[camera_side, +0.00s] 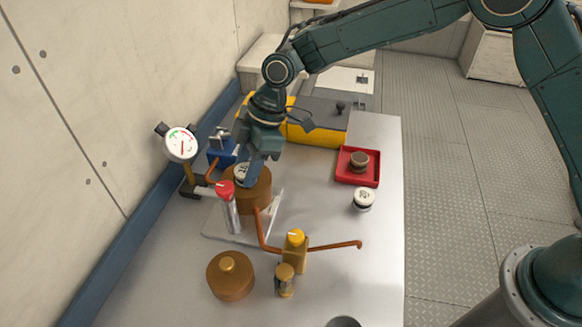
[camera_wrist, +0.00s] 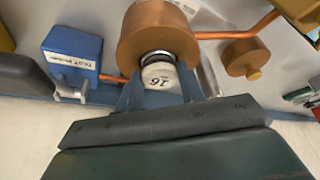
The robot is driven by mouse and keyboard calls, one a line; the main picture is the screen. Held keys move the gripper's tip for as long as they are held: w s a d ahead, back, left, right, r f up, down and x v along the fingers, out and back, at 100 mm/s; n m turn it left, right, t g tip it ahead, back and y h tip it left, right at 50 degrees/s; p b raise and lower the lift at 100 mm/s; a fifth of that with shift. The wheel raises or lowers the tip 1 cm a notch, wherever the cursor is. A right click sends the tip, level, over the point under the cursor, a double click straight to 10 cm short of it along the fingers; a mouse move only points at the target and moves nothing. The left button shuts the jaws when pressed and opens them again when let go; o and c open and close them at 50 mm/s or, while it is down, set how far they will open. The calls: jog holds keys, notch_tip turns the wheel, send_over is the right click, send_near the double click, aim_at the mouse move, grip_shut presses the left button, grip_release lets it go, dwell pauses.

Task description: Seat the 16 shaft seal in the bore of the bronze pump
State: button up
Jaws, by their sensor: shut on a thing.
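The bronze pump (camera_side: 258,192) stands on a clear plate on the bench, and its round body fills the upper middle of the wrist view (camera_wrist: 158,30). My gripper (camera_side: 250,172) is at the pump's top, shut on the white shaft seal (camera_side: 241,171). In the wrist view the seal (camera_wrist: 158,84) reads 16 and sits between my fingers. Its dark ringed end is right at the pump. The bore is hidden behind the seal, so I cannot tell whether the seal has entered it.
A red-capped cylinder (camera_side: 230,213) and gauge (camera_side: 181,145) stand close left. A blue box (camera_side: 222,150) is behind. Another white seal (camera_side: 364,199) and a red tray (camera_side: 344,176) are right.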

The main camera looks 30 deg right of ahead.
jog(key=shift+f, duration=0.35)
jog(key=shift+s+f, duration=0.1)
jog(key=shift+f, duration=0.3)
jog(key=o, duration=1)
jog(key=shift+r, duration=0.65)
jog(key=v, duration=1.2)
jog(key=shift+r, duration=0.15)
